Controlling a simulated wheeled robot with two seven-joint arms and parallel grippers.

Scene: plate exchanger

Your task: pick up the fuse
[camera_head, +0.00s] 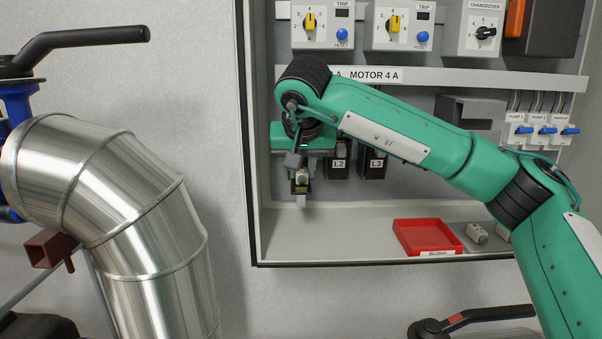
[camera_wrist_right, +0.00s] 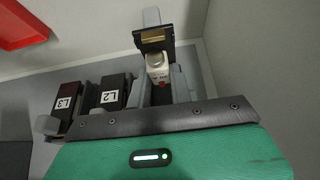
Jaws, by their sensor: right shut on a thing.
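A small pale fuse (camera_head: 301,178) with red marking sits at my right gripper (camera_head: 299,166), by the left end of the holder row. In the wrist view the fuse (camera_wrist_right: 157,70) lies between the grey fingers (camera_wrist_right: 162,83); the gripper is shut on it. A black part with a brass-coloured strip and a grey tab (camera_wrist_right: 152,38) is just beyond the fuse; I cannot tell whether the fuse still touches it. Black holders L2 (camera_head: 338,163) and L3 (camera_head: 376,163) stand to the right. The place left of L2 is mostly hidden by my gripper. My left gripper is not in view.
A red tray labelled BLOWN (camera_head: 428,251) lies on the cabinet floor, with a loose pale fuse (camera_head: 477,233) to its right. The cabinet's left wall (camera_head: 248,130) is close to my gripper. A large metal pipe (camera_head: 105,190) stands outside at left.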

